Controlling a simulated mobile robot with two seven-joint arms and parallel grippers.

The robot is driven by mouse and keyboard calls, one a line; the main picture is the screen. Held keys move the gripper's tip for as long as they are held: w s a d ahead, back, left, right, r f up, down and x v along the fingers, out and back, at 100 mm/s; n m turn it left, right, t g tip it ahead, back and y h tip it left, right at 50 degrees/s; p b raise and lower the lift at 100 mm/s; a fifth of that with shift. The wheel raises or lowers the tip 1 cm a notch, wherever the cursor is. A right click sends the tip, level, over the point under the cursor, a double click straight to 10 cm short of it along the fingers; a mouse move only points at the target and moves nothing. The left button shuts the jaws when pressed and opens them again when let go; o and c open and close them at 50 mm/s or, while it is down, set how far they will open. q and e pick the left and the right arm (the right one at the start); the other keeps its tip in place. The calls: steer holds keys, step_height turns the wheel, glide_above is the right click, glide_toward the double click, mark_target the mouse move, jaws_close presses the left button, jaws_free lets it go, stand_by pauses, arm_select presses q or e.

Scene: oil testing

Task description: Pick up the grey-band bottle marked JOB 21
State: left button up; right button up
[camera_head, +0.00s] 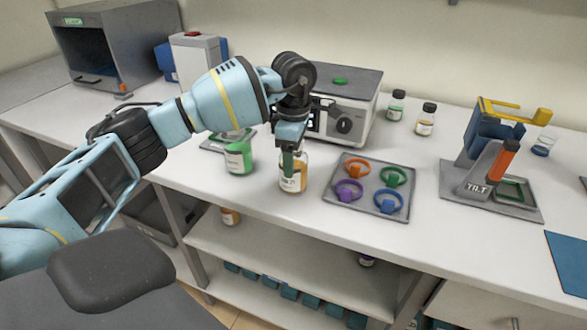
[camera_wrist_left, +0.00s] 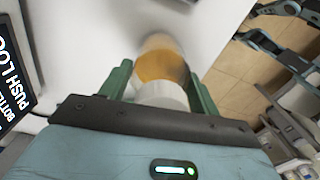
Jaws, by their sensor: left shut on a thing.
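A clear bottle with amber contents (camera_head: 291,182) and a white label stands upright near the bench's front edge. Its label seems to read JOB 21, but the print is small. My left gripper (camera_head: 292,160) comes down from above and is shut on this bottle's upper part. The fingers hide its top, and I cannot make out a grey band. In the left wrist view the bottle (camera_wrist_left: 160,65) sits between the green fingers of the left gripper (camera_wrist_left: 160,88), its pale top towards the palm. I cannot tell whether its base touches the bench.
A green bottle (camera_head: 239,158) stands just left of the held one. A grey tray with coloured rings (camera_head: 353,207) lies to the right. A grey machine (camera_head: 345,110) stands behind. Two bottles (camera_head: 426,119) (camera_head: 396,106) and a TILT stand (camera_head: 480,185) are farther right.

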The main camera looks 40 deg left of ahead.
arm_select(q)
steer(key=shift+c, duration=1.3)
arm_select(e)
steer(key=shift+s, duration=0.15)
arm_select(q)
steer(key=shift+r, duration=0.1)
steer(key=shift+r, duration=0.5)
step_height(320, 180, up, 2)
steer(key=shift+w+r, duration=0.1)
steer(key=shift+r, duration=0.15)
steer(key=s+d, duration=0.3)
steer(key=s, duration=0.4)
steer(key=s+d+r, duration=0.1)
steer(key=s+d, duration=0.2)
steer(key=s, duration=0.5)
steer(key=shift+r+b, duration=0.15)
steer(key=shift+b, duration=0.3)
arm_select(e)
steer(key=shift+s+f, duration=0.15)
steer(key=shift+f, duration=0.4)
